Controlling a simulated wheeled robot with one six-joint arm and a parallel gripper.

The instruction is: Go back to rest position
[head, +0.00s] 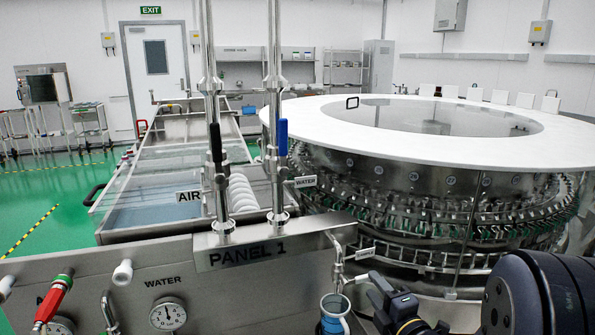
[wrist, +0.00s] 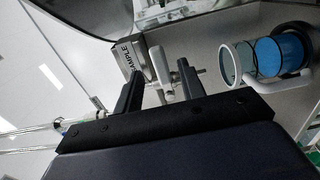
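My gripper (head: 382,292) is at the lower right of the head view, just right of the sample tap (head: 338,262) and a cup (head: 333,314). In the wrist view my gripper (wrist: 160,70) has its two dark fingers apart with a gap between them. The tap (wrist: 157,62) shows beyond and between the fingertips, beside a label reading SAMPLE (wrist: 127,60). I cannot tell whether the fingers touch it. The cup, clear with a blue part and a white handle, also shows in the wrist view (wrist: 265,57), right of the fingers. Nothing is clearly held.
The steel panel (head: 215,258) with a water gauge (head: 168,314), a red-handled valve (head: 55,297) and two upright pipes (head: 277,120) stands in front. The large round washer (head: 430,160) stands behind at right. Green floor (head: 50,205) is open at far left.

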